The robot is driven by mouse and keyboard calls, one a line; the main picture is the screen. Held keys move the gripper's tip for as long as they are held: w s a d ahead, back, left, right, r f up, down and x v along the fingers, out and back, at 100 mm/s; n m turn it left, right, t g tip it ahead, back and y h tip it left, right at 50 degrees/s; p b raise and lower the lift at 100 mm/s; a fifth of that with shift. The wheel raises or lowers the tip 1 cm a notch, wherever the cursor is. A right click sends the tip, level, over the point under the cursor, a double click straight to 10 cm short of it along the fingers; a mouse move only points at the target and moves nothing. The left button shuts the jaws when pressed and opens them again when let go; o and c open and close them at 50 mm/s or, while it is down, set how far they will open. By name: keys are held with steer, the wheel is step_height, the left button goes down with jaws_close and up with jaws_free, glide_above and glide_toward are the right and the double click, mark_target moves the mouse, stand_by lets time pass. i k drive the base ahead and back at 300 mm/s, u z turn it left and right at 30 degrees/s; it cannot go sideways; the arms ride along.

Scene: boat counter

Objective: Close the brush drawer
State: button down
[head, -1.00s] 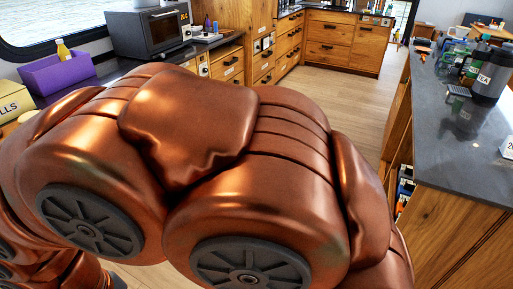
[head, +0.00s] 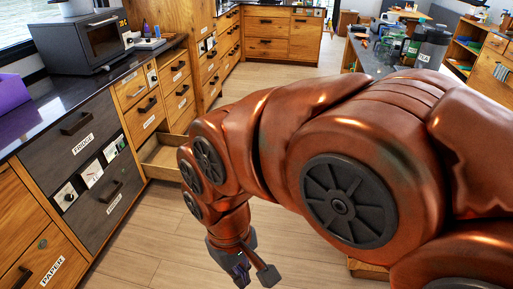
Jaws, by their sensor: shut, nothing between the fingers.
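A wooden drawer (head: 163,158) stands pulled out low in the left-hand cabinet row, past the dark fridge front. Its inside looks pale and empty where it shows, and my arm hides its right end. I cannot read a brush label on it. My gripper (head: 253,274) hangs low over the floor at the bottom middle, to the right of and nearer than the open drawer. It is shut, empty and apart from the drawer.
The dark fridge front (head: 82,148) and a drawer labelled PAPER (head: 45,262) line the left. A microwave (head: 88,42) stands on the counter. Wood floor (head: 150,225) is clear between. A wooden edge (head: 367,270) shows under my arm at right.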

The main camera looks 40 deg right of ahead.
mark_target(157, 158)
steer(key=z, duration=0.75)
steer(key=i, duration=0.55)
steer(key=u, duration=0.5)
steer(key=i, duration=1.6)
steer(key=u, duration=0.3)
